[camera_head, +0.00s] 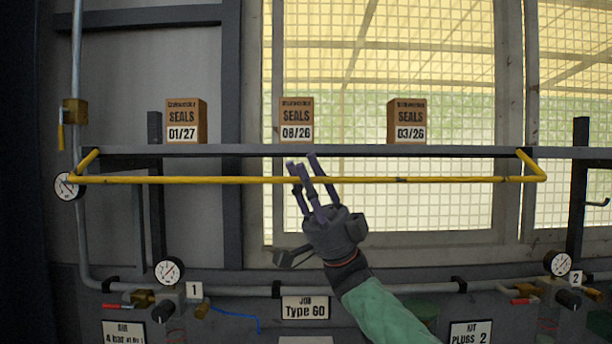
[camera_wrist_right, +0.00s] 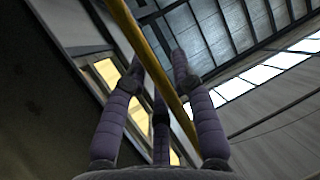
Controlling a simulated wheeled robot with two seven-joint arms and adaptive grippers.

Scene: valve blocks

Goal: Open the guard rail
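The guard rail (camera_head: 230,180) is a yellow bar running level across the head view, with a bent arm at each end joining the dark shelf beam behind it. My right gripper (camera_head: 303,164) reaches up from below at the middle of the rail. Its purple fingers are spread and extend past the bar's height. In the right wrist view the yellow bar (camera_wrist_right: 150,58) runs diagonally between the spread fingers (camera_wrist_right: 158,75). I see no finger curled around it, and cannot tell whether any touches it. My left gripper is not in view.
Three SEALS boxes (camera_head: 187,121) (camera_head: 297,120) (camera_head: 407,121) stand on the shelf beam (camera_head: 350,150) behind the rail. Below are a grey pipe (camera_head: 400,288), gauges (camera_head: 169,271) (camera_head: 558,263), valve blocks and a Type 60 sign (camera_head: 305,308). A mesh window is behind.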

